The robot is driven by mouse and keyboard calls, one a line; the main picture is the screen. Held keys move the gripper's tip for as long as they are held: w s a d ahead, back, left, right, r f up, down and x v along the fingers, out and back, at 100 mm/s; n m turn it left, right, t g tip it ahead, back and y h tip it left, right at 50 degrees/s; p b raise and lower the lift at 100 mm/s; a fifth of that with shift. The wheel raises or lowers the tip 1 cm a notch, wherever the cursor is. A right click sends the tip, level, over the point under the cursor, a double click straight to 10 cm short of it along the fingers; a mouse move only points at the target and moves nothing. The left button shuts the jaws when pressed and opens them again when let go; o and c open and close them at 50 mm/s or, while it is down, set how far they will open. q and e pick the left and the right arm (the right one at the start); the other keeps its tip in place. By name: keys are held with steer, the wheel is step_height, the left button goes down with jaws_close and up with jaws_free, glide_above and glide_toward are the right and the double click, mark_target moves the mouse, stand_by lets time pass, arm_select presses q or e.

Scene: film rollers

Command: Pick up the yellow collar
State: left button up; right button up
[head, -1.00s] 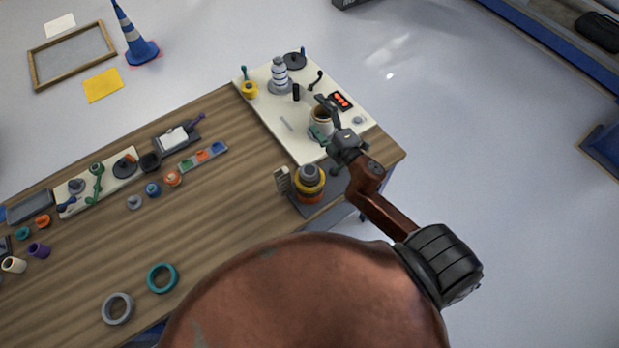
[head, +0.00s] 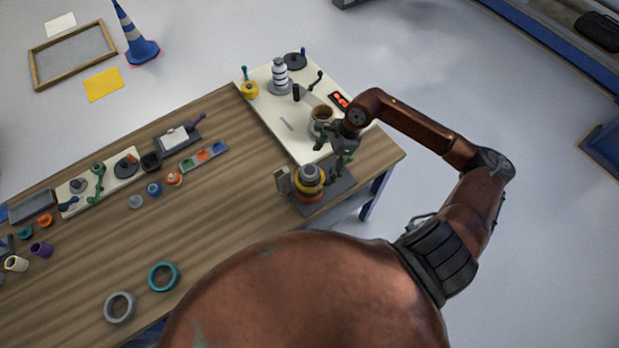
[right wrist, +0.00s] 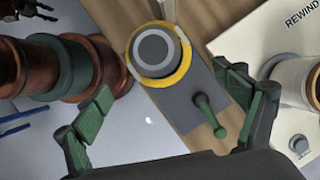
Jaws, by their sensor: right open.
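A yellow collar (head: 309,185) sits around a grey cylinder in a stack at the right front of the wooden table, above an orange ring. In the right wrist view the yellow collar (right wrist: 163,82) is a ring around the grey top, ahead of and above the gap between my fingers. My right gripper (head: 327,138) is open and empty, behind and slightly right of the stack, apart from it. Its two green fingers stand wide apart in the right wrist view (right wrist: 165,98).
The stack stands on a dark grey base (head: 340,188) with a green-handled peg (right wrist: 209,115) beside it. A small upright block (head: 282,180) is left of the stack.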

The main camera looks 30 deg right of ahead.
mark_target(314, 171)
steer(key=x, duration=0.2)
steer(key=p+x, duration=0.1)
steer(key=x, duration=0.1)
steer(key=a+x, duration=0.1)
steer(key=x, duration=0.1)
steer(key=shift+w+a+r+p, duration=0.15)
steer(key=shift+w+r+p, duration=0.1)
steer(key=shift+p, duration=0.15)
steer(key=shift+f, duration=0.35)
steer(key=c, duration=1.3)
